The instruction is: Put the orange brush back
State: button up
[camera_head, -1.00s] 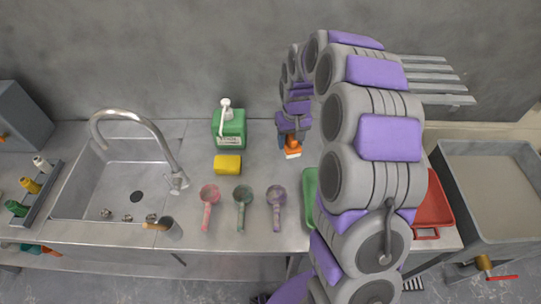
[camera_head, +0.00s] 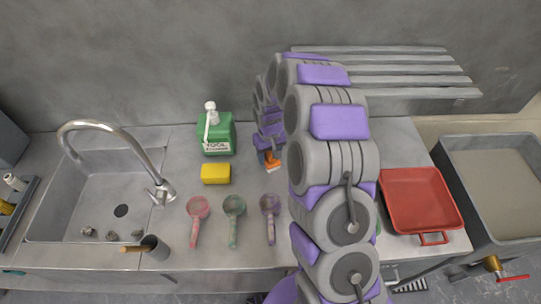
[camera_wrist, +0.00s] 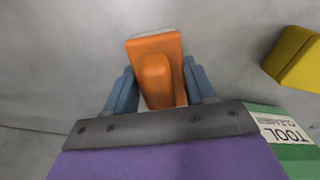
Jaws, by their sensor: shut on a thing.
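The orange brush (camera_head: 272,161) is held in my gripper (camera_head: 267,152), over the back middle of the steel counter. In the wrist view the orange brush (camera_wrist: 157,72) sits between the two blue fingers of my gripper (camera_wrist: 160,90), which are shut on it. A pale strip of bristles shows at its far edge. I cannot tell whether the brush touches the counter. A rack (camera_head: 22,222) with white and yellow-handled items stands at the left edge, partly cut off by the frame.
A green cleaner bottle (camera_head: 218,136) and yellow sponge (camera_head: 215,173) are just left of my gripper. Pink (camera_head: 198,208), green (camera_head: 234,206) and purple (camera_head: 270,204) scoops lie in front. The sink (camera_head: 110,205) is left. A red tray (camera_head: 421,200) and grey mortar tub (camera_head: 492,185) are right.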

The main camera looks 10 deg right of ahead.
aim_at(266, 157)
jog(key=a, duration=0.3)
jog(key=o, duration=1.1)
jog(key=shift+d, duration=1.55)
jog(key=shift+a, duration=0.5)
jog(key=shift+a+r, duration=0.85)
jog(key=shift+a, duration=0.05)
jog(key=r, duration=0.2)
jog(key=d+r+p, duration=0.1)
jog(key=r, duration=0.1)
jog(key=d+r+p, duration=0.1)
jog(key=r, duration=0.1)
jog(key=shift+w+d+r, duration=0.1)
jog(key=shift+d, duration=0.15)
jog(key=s+a+r, duration=0.1)
jog(key=s+r, duration=0.9)
jog(key=r, duration=0.2)
jog(key=s+r, duration=0.1)
jog(key=s, duration=0.8)
jog(key=s+r+m+g, duration=0.1)
jog(key=s+r, duration=0.1)
jog(key=s, duration=0.8)
jog(key=s+r+m+p, duration=0.1)
jog(key=s, duration=0.9)
jog(key=shift+a+r+g, duration=0.35)
jog(key=shift+r+g, duration=0.05)
